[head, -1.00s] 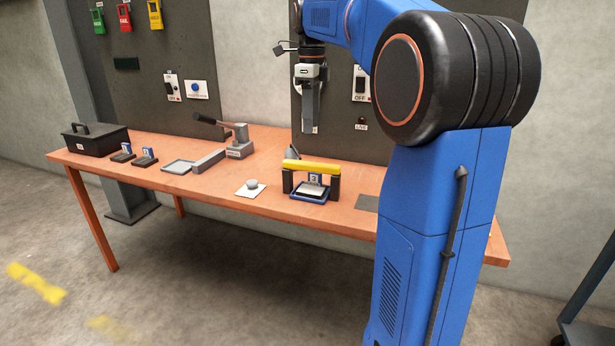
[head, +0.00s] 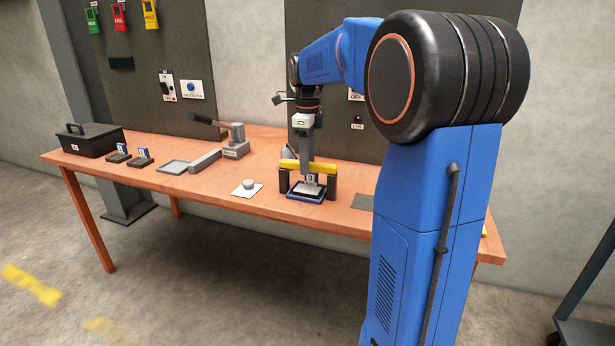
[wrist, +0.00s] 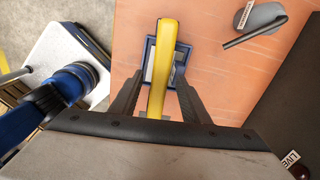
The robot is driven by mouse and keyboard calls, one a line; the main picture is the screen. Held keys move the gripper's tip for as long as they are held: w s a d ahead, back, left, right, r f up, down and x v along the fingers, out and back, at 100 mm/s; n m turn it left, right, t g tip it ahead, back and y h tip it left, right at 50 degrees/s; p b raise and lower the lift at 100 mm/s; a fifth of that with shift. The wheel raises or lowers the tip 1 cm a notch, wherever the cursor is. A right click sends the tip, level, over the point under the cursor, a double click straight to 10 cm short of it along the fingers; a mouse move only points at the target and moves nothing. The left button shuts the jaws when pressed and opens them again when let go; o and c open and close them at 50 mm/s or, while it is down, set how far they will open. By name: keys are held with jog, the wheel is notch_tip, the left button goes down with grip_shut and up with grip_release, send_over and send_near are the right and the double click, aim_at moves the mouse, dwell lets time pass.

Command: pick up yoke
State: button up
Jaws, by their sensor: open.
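The yoke is a yellow bar (head: 291,164) with dark upright legs, standing over a blue-rimmed tray (head: 318,199) on the table. It also shows in the wrist view as a long yellow bar (wrist: 160,85) running between my two fingers. My gripper (wrist: 160,64) is open, with one dark finger on each side of the bar. In the head view my gripper (head: 306,158) points down at the middle of the bar and hides part of it. I cannot tell whether either finger touches the bar.
A small grey round piece on a white card (head: 248,188) lies left of the yoke. A lever tool (head: 236,145), a shallow grey tray (head: 173,167) and a black box (head: 92,142) stand farther left. A dark board (head: 230,85) rises behind the table (head: 225,195).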

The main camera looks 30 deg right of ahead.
jog(key=shift+f, duration=0.55)
grip_shut()
dwell(1.0)
